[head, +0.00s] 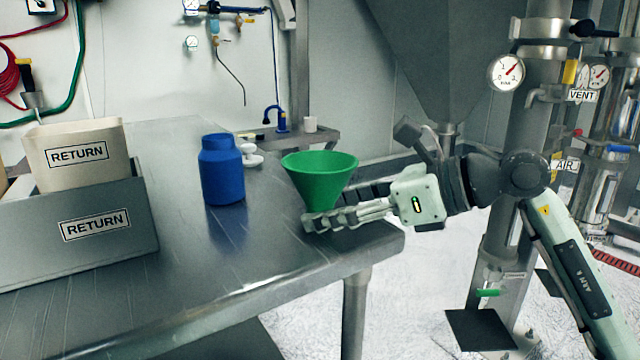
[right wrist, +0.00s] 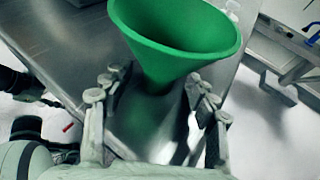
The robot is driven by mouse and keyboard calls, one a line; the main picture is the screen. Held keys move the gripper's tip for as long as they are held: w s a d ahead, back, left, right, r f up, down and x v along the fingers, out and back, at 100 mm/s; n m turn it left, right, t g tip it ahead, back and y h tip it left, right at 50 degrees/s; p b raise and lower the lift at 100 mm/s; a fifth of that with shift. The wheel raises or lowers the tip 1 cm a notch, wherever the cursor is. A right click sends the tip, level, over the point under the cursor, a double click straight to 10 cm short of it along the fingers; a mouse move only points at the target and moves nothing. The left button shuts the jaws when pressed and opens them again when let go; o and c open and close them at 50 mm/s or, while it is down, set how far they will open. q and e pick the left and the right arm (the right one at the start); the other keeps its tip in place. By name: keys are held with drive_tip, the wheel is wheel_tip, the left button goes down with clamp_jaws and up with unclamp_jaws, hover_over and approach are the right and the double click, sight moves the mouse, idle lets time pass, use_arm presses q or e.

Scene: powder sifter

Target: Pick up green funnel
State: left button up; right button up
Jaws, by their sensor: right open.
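The green funnel (head: 320,174) stands upright, wide mouth up, near the right end of the metal table. My right gripper (head: 322,208) reaches in from the right, low at the funnel's narrow lower part. In the right wrist view the funnel (right wrist: 178,35) fills the upper middle, and its lower part lies between the two spread fingers of my right gripper (right wrist: 155,105). The fingers are open, with a gap visible on each side. The funnel's lower tip is partly hidden by the near finger in the head view. My left gripper is not in view.
A blue bottle (head: 222,170) stands on the table left of the funnel, with a small white object (head: 250,155) behind it. A grey RETURN crate (head: 75,235) holding a beige bin (head: 78,158) is at the left. The table's front middle is clear.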

drive_tip(key=c, duration=1.2)
